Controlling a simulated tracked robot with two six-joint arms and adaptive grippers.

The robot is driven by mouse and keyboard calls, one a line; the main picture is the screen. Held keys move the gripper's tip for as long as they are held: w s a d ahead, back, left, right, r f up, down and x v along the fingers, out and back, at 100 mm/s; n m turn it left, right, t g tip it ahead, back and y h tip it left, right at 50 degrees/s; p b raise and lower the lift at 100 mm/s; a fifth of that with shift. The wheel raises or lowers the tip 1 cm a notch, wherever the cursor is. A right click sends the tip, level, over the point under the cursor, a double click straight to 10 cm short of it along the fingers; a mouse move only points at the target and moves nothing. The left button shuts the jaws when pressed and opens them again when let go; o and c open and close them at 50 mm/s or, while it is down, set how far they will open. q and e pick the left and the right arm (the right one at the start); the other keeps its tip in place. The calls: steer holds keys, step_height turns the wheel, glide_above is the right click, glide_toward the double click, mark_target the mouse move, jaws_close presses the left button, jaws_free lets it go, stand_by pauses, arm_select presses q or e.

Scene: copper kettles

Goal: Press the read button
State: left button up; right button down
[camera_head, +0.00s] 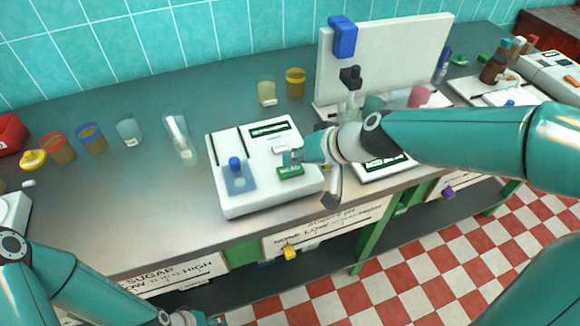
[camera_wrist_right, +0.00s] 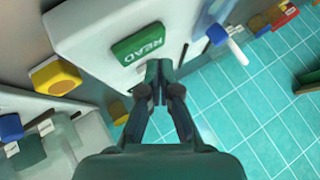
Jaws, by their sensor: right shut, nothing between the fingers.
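The green READ button (camera_head: 290,170) sits on the front right of a white device (camera_head: 258,195) on the counter. In the right wrist view the READ button (camera_wrist_right: 139,44) is clearly lettered, on the device's pale top. My right gripper (camera_head: 291,157) is shut and empty, with its tips right beside the button's back edge. In the wrist view the closed fingertips (camera_wrist_right: 158,70) lie close to the button's edge; I cannot tell whether they touch the device. My left arm is at the bottom left, its gripper (camera_head: 212,320) mostly cut off by the frame edge.
The device also carries a blue-capped part (camera_head: 236,164) and a dark display (camera_head: 268,130). A white panel stand (camera_head: 385,55) is behind my right arm.

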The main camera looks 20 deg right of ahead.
mark_target(293, 170)
step_height(293, 170, up, 5)
steer(key=p, duration=0.4)
stand_by(0.8)
